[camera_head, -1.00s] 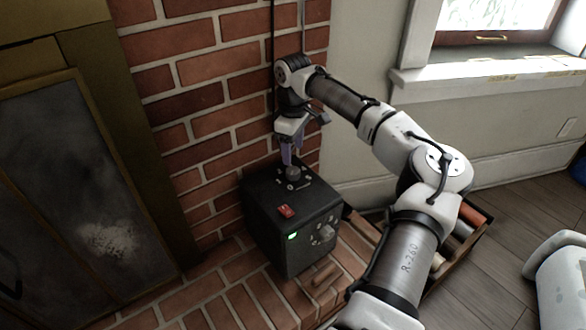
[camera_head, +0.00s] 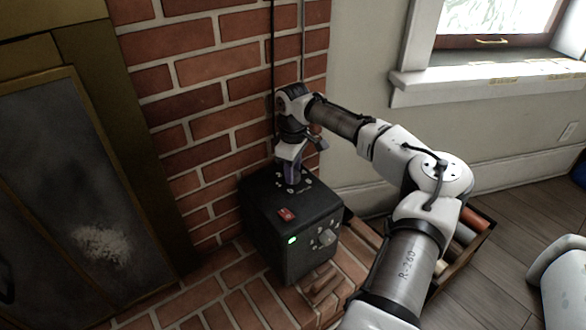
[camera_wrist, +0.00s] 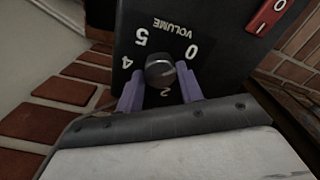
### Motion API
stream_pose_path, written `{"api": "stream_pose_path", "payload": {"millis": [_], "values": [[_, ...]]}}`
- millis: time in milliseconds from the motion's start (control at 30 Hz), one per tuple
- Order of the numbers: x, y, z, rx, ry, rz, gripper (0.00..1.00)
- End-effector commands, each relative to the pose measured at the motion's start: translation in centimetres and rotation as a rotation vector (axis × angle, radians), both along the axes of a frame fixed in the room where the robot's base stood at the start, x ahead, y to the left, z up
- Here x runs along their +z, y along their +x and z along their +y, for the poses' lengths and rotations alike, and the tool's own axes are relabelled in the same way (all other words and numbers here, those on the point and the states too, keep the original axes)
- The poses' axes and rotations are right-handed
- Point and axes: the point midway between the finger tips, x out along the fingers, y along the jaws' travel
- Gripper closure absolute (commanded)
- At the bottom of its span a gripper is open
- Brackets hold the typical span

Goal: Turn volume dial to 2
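The volume dial (camera_wrist: 160,69) is a small dark round knob on top of the black box (camera_head: 262,222). In the wrist view the word VOLUME and the digits 0, 5, 4 and 2 show upside down around it; other marks are hidden. I cannot tell clearly which digit the dial points to. My gripper (camera_wrist: 160,78) has its two purple fingers on either side of the dial, with narrow gaps seeming to remain between fingertips and knob. In the head view my gripper (camera_head: 291,180) points down at the box top and mostly hides the dial.
A red switch (camera_head: 287,215) sits on the box top, and a green light (camera_head: 292,240) and another knob (camera_head: 326,237) are on its front. The brick wall (camera_head: 215,110) is close behind. A crate of logs (camera_head: 468,236) stands to the right.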

Motion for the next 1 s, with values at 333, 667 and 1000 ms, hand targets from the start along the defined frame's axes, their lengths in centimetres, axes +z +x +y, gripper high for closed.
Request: {"api": "stream_pose_path", "payload": {"millis": [333,667,1000], "values": [[0.13,-0.07,0.05,-0.017,0.002,0.002,0.86],[0.60,-0.17,0.12,-0.181,0.006,0.007,0.86],[0.80,-0.27,0.22,-0.433,0.006,0.012,0.86]]}}
